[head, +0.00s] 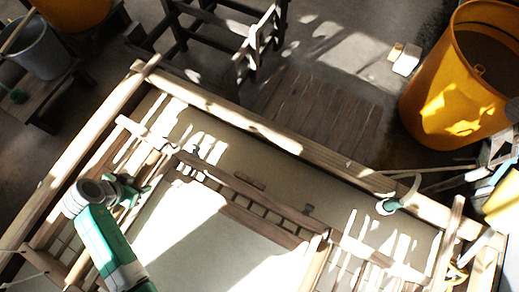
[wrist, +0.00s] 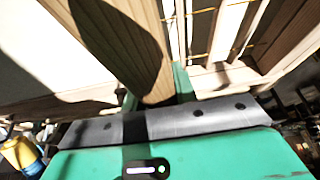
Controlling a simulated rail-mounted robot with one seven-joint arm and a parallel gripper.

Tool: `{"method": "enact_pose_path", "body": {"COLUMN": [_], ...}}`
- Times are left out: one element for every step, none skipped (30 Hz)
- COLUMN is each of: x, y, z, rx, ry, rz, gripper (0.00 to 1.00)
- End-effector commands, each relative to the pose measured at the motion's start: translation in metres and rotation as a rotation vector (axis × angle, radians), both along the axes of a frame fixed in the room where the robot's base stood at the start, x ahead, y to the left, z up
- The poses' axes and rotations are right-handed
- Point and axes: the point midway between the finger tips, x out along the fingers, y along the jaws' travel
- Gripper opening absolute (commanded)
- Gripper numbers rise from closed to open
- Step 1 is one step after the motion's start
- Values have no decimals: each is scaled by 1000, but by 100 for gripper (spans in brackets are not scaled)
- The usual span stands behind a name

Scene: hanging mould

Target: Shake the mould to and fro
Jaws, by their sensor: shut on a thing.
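The mould (head: 232,184) is a wooden frame with slats, lying in the large wooden vat in the head view. A bright pale surface shows inside it. My gripper (head: 132,190) is at the mould's left side. In the wrist view, the green fingers of my gripper (wrist: 156,92) stand on either side of a pale wooden bar of the mould (wrist: 150,40), shut on it. A dark shadow lies across that bar. The fingertips' contact is partly hidden by the bar.
The vat's thick wooden rim (head: 280,137) surrounds the mould. An orange barrel (head: 425,110) stands at the upper right, a grey bucket (head: 35,50) at the upper left, and a dark wooden rack (head: 215,30) behind.

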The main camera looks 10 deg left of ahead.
Motion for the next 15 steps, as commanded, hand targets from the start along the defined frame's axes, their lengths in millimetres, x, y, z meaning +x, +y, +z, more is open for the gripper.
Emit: {"method": "enact_pose_path", "body": {"x": [-3,-4,-4,-4,-4,-4,-4,-4,-1,4,12,23,32,41,51], "y": [1,1,1,1,1,1,1,1,0,-2,-5,-9,-12,-14,-18], "z": [1,1,0,0,0,0,0,0,-1,-2,-2,-3,-4,-4,-4], "rx": [-2,-1,-1,-1,-1,-1,-1,0,0,0,0,0,1,2,1], "ry": [-2,-2,-2,-1,-1,-1,-1,-1,-1,-1,-1,-1,-1,-3,-3], "rz": [3,2,1,1,1,1,1,0,-1,-3,-6,-9,-7,-8,-7], "gripper": [0,0,0,0,0,0,0,0,0,0,0,0,0,0,0]}}
